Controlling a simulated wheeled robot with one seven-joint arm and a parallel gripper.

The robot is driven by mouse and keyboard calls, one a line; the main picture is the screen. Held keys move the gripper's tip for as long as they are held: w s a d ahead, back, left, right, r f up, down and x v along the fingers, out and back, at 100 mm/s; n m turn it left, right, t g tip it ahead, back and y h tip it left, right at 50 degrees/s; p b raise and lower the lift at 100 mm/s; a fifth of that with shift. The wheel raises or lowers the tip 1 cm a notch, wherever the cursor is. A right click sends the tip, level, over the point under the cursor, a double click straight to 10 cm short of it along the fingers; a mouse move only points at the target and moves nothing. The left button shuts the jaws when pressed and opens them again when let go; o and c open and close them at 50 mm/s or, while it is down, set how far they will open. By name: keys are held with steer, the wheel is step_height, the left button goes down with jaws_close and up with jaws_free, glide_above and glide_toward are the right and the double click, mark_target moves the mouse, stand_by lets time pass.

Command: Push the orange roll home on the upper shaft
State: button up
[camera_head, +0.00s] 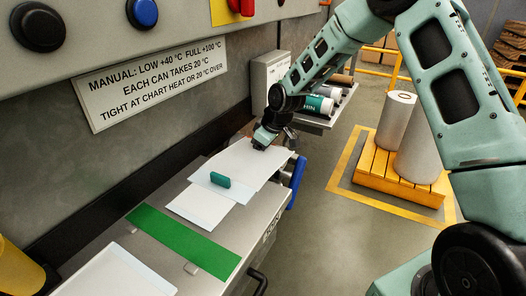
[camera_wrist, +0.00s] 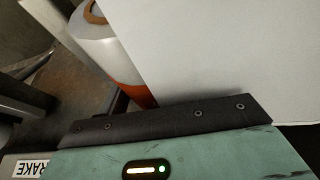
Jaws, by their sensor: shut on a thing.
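My gripper (camera_head: 262,138) is low over the far end of the bench, at the far edge of a white sheet (camera_head: 245,160). In the wrist view the sheet (camera_wrist: 225,50) fills the right side and runs down to the dark bar at my gripper. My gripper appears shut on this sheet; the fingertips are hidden. A white roll with a brown core and an orange lower part, seemingly the orange roll (camera_wrist: 140,94), is at the upper left of the wrist view, partly covered by the sheet. I cannot make out the upper shaft or the roll's seating.
A teal block (camera_head: 220,180) lies on the sheets. A green strip (camera_head: 185,241) crosses the bench (camera_head: 262,217). A shelf of rolls (camera_head: 318,104) stands beyond. A yellow pallet (camera_head: 400,178) with large white rolls is on the floor at right. A sign (camera_head: 150,82) hangs above.

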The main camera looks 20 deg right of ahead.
steer(key=o, duration=1.4)
